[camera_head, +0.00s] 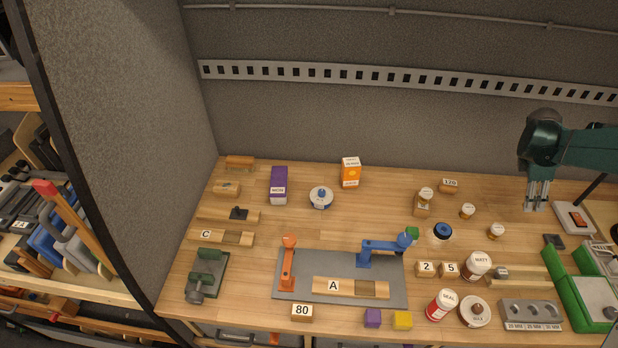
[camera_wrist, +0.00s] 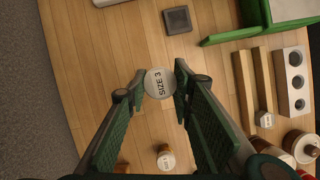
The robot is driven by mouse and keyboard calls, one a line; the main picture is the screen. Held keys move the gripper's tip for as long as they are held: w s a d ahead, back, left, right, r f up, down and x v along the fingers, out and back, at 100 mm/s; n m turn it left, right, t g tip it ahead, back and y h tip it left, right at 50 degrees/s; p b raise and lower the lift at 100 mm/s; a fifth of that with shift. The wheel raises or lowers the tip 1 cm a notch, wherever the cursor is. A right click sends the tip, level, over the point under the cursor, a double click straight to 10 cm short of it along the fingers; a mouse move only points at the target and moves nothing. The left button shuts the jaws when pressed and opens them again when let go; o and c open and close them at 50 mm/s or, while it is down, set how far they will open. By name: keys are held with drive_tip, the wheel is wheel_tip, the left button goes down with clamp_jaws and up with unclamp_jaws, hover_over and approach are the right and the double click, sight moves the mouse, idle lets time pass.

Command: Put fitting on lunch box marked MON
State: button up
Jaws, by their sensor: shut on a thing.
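The lunch box marked MON (camera_head: 278,185) is a purple upright box with a white label, at the back left of the wooden table. My gripper (camera_head: 537,205) is at the far right, well away from the box and apparently above the table. In the wrist view my gripper (camera_wrist: 163,90) is shut on a round, pale-topped piece marked SIZE 3 (camera_wrist: 160,84), pinched between both fingertips. Its lower part is hidden, and I cannot make the piece out clearly in the head view.
An orange and white carton (camera_head: 351,172) and a blue-topped round container (camera_head: 321,197) stand right of the purple box. Small white-topped pieces (camera_head: 467,211) stand at the right. Blue clamp arm (camera_head: 380,246) rises mid-table. A slotted rail (camera_head: 390,83) crosses the back wall.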

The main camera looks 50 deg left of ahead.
sight(280, 177)
drive_tip(key=s+a+r+n+t+y, duration=0.1)
drive_tip(key=s+a+n, duration=0.25)
drive_tip(key=a, duration=0.75)
drive_tip(key=s+a+r+n, duration=0.15)
drive_tip(key=s+a, duration=0.35)
drive_tip(key=a, duration=0.7)
drive_tip(key=s+a+n+y, duration=0.1)
drive_tip(key=s+a+n, duration=0.1)
drive_tip(key=s+a, duration=0.6)
drive_tip(key=s+a+r+n+y, duration=0.1)
drive_tip(key=s+a+n, duration=0.2)
drive_tip(key=s+a, duration=0.6)
drive_tip(key=s+a+r+n+t+y, duration=0.1)
drive_tip(key=s+a+n, duration=0.2)
drive_tip(key=s+a, duration=0.5)
drive_tip(key=shift+s+a, duration=0.15)
drive_tip(key=shift+a, duration=1.3)
drive_tip(key=shift+s+a, duration=0.15)
drive_tip(key=shift+a, duration=1.25)
drive_tip(key=s+a+r+n+y, duration=0.1)
drive_tip(key=s+a+n, duration=0.1)
drive_tip(key=s+a, duration=0.4)
drive_tip(key=s+a+n+y, duration=0.1)
drive_tip(key=s+a, duration=0.5)
drive_tip(key=s, duration=0.8)
drive_tip(key=shift+s+a+r+n, duration=0.25)
drive_tip(key=shift+s+r+n, duration=0.15)
drive_tip(key=shift+n, duration=0.5)
drive_tip(key=shift+f, duration=0.1)
